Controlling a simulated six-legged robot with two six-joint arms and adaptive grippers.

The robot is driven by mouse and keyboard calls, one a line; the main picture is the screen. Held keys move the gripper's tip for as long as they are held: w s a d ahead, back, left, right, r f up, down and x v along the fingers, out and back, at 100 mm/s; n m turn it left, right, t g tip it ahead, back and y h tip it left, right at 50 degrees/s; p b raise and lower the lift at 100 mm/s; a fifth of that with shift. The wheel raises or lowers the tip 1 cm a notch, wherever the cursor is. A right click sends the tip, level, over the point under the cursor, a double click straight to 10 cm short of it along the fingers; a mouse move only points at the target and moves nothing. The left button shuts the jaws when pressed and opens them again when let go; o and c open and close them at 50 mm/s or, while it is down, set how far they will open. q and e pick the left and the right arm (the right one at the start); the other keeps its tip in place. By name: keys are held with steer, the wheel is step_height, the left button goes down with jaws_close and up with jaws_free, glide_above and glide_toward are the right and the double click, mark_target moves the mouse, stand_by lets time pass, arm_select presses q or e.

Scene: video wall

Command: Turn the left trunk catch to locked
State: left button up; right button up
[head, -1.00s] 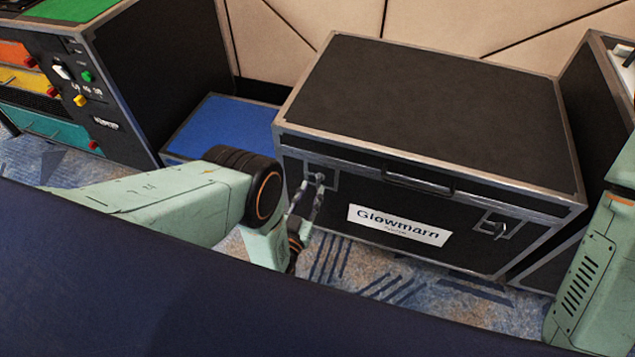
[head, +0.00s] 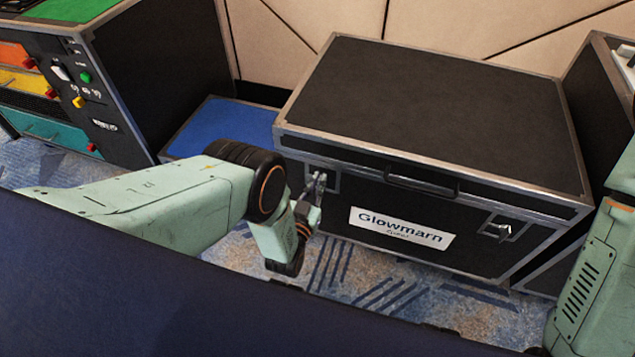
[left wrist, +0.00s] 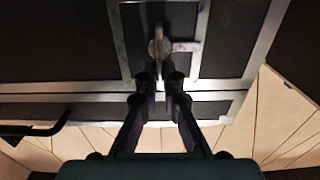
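The black trunk (head: 440,120) with metal edges and a "Glowmarn" label stands ahead of me. Its left catch (left wrist: 159,46) shows in the left wrist view as a round metal piece on a plate. The right catch (head: 500,229) is uncovered. My right gripper is out of view.
A blue-topped case (head: 225,126) stands left of the trunk, beside a rack (head: 165,75) with coloured drawers. Another dark case (head: 600,100) stands close on the right. The trunk's handle (head: 420,187) is between the catches. Patterned carpet (head: 350,275) lies clear in front.

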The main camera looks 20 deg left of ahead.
arm_select(q)
steer(key=shift+d+m, duration=0.1)
steer(key=shift+m, duration=0.3)
jaws_close()
steer(key=m+b, duration=0.1)
steer(key=m, duration=0.1)
steer(key=d+m+b, duration=0.1)
steer(key=m, duration=0.2)
steer(key=f+m, duration=0.1)
steer(key=m, duration=0.2)
steer(key=shift+s+d+b, duration=0.1)
steer(key=shift+d+b, duration=0.2)
steer(key=shift+b, duration=0.1)
steer(key=m, duration=0.1)
steer(key=m+b, duration=0.1)
steer(key=m, duration=0.2)
steer(key=shift+d+f+m+b, duration=0.25)
steer(key=shift+f+m+b, duration=0.05)
steer(key=shift+f+m, duration=0.1)
steer(key=m, duration=0.2)
steer(key=m+b, duration=0.1)
steer(key=m, duration=0.1)
steer(key=shift+d+f, duration=0.1)
steer(key=shift+f, duration=0.3)
steer(key=shift+m, duration=0.3)
steer(key=o, duration=0.6)
jaws_free()
steer(key=shift+r, duration=0.15)
